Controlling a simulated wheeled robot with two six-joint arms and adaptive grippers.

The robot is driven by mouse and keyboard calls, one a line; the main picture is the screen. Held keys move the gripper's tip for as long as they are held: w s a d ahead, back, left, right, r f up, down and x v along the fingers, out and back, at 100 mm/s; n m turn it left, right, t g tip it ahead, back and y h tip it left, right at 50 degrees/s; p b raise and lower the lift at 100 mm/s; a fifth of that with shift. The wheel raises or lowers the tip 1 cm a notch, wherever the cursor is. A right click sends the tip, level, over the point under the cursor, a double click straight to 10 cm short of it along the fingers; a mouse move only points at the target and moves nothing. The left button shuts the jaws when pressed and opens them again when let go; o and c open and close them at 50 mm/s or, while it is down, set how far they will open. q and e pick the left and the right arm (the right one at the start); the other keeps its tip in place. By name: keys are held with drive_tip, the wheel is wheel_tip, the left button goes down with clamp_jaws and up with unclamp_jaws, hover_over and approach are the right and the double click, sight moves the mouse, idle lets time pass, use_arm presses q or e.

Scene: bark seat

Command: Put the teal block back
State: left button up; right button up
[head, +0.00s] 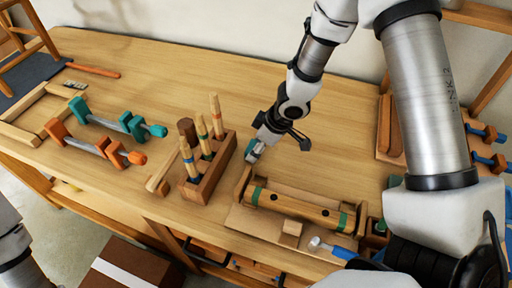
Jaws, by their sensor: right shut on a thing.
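My right gripper (257,150) reaches down from the upper right to the middle of the bench. It is shut on a small teal block (251,146), of which only a little shows at the fingertips. The block is near the bench top, between the chisel rack and the wooden cradle; I cannot tell whether it touches the bench. My left gripper is out of view; only part of my left arm shows at the lower left.
A rack (211,180) with upright chisels stands just left of the gripper. A cradle holding a green-banded wooden bar (298,207) lies at the right, with a small wooden cube (290,232) in front. Teal (115,122) and orange clamps (92,146) lie left. The back middle is clear.

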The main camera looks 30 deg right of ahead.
drive_tip(key=shift+s+f, duration=0.1)
drive_tip(key=shift+f, duration=0.1)
drive_tip(key=o, duration=1)
drive_tip(key=shift+o, duration=0.6)
drive_tip(key=shift+w, duration=0.2)
drive_tip(key=shift+r, duration=0.1)
drive_tip(key=shift+s+r, duration=0.1)
drive_tip(key=shift+r, duration=0.25)
drive_tip(key=p+v, duration=0.7)
drive_tip(key=v, duration=0.4)
drive_tip(key=shift+r, duration=0.2)
drive_tip(key=shift+d, duration=0.15)
